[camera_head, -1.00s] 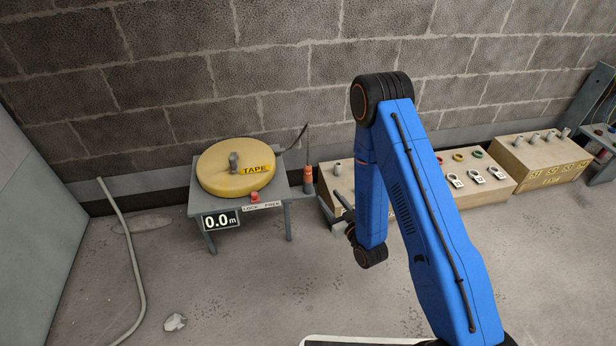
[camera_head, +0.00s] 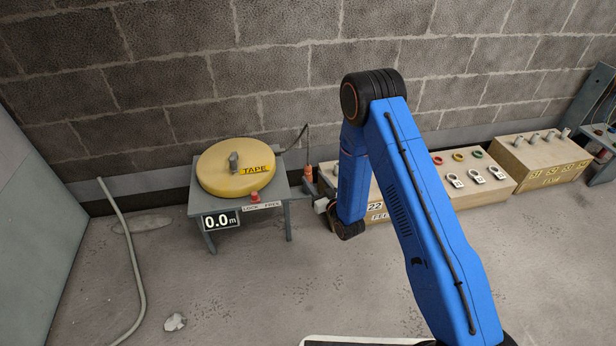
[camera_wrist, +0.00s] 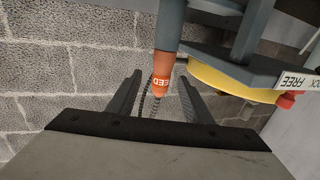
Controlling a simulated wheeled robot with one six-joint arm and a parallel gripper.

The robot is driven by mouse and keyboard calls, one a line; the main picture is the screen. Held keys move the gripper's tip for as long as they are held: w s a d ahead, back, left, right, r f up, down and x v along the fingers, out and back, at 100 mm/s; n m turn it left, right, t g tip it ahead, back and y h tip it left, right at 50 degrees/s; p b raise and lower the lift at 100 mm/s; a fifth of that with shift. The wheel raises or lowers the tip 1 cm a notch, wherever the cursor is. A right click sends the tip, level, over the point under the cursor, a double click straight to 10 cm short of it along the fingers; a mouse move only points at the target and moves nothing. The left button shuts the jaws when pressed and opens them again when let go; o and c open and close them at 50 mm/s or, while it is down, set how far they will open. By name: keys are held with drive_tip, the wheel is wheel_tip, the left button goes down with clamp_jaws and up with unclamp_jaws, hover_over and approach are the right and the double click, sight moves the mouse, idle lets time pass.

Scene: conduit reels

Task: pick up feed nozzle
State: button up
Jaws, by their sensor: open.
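The feed nozzle is an orange upright piece beside the tape table. In the head view its top (camera_head: 308,171) shows just left of my arm, and its lower part is hidden. In the wrist view the nozzle (camera_wrist: 169,40) has a white-lettered label ending in "EED" and a thin dark coil at its tip. My gripper (camera_wrist: 160,80) is open, with its two dark fingers pointing toward the nozzle. The nozzle's tip appears between the fingers, with a gap on each side. I cannot tell how deep it is between them. In the head view my gripper (camera_head: 317,194) is partly hidden by my arm.
The grey table (camera_head: 200,208) with the yellow tape reel (camera_head: 224,180) stands close left of the nozzle. A wooden block (camera_head: 489,187) with rings and clamps lies right, partly behind my arm. The block wall is behind. Open floor (camera_head: 250,290) lies in front.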

sight(310, 175)
drive_tip(key=shift+x, duration=2.55)
drive_tip(key=shift+s+a+r, duration=0.1)
drive_tip(key=shift+s+a, duration=0.05)
clamp_jaws()
